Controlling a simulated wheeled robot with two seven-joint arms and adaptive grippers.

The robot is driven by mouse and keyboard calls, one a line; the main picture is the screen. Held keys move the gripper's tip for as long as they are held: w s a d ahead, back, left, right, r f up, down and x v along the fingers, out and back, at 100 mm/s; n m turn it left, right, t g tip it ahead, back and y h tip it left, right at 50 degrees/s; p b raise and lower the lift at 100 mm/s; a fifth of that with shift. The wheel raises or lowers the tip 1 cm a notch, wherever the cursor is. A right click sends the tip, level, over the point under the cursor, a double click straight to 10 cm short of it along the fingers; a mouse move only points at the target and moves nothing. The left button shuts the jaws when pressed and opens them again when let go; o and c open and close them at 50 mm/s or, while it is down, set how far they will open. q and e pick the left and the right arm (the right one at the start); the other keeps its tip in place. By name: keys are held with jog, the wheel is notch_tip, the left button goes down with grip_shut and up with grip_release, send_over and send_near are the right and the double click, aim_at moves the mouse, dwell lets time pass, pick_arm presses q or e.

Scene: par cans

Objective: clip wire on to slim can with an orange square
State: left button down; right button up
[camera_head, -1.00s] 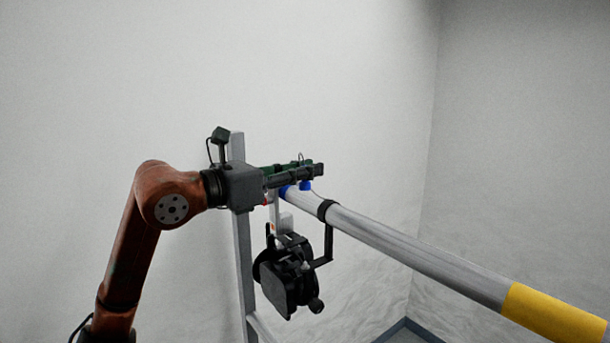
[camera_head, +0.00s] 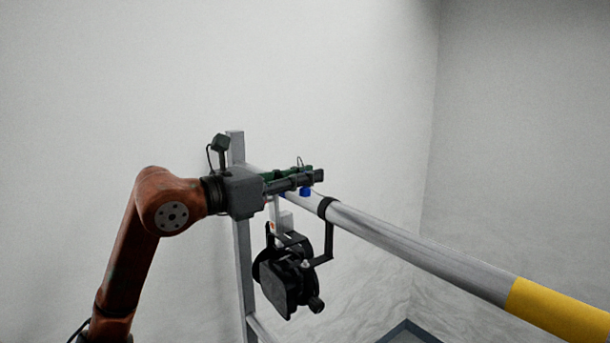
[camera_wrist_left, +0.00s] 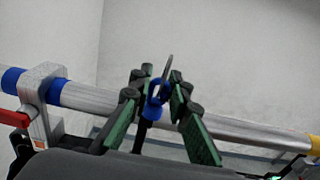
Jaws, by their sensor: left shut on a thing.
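The slim can (camera_head: 290,275), a black lamp, hangs by a black bracket below a grey pipe. A small orange square (camera_head: 272,227) shows on the pale clamp above it, and also in the left wrist view (camera_wrist_left: 38,143). My left gripper (camera_head: 318,176) is above the pipe, over the can's bracket. In the left wrist view its fingertips (camera_wrist_left: 159,84) are shut on the wire's clip (camera_wrist_left: 157,93), which has a blue part and a thin metal loop. The rest of the wire is mostly hidden. I cannot tell whether the clip touches the pipe. My right gripper is not in view.
The grey pipe (camera_head: 420,250) runs toward the lower right and has a yellow band (camera_head: 555,312). A grey upright post (camera_head: 243,260) stands behind my left gripper. A red lever (camera_wrist_left: 12,118) sticks out near the clamp. White walls surround an open space on the right.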

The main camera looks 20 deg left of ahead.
pick_arm(q)
jog(key=shift+f+b, duration=0.9)
jog(key=shift+f, duration=0.35)
jog(key=shift+f+b, duration=1.35)
jog(key=shift+f, duration=0.45)
jog(key=shift+f+b, duration=2.65)
jog(key=shift+f, duration=0.9)
jog(key=shift+w+a+f+p, duration=0.1)
jog(key=shift+w+a+p, duration=0.3)
jog(key=shift+w+a, duration=0.85)
jog(key=shift+w+a+f+p, duration=0.1)
jog(key=shift+w+a+p, duration=0.35)
jog(key=shift+w+a, duration=0.8)
jog(key=shift+w+a+f+p, duration=0.1)
jog(key=shift+w+a+p, duration=0.5)
jog(key=shift+a, duration=1)
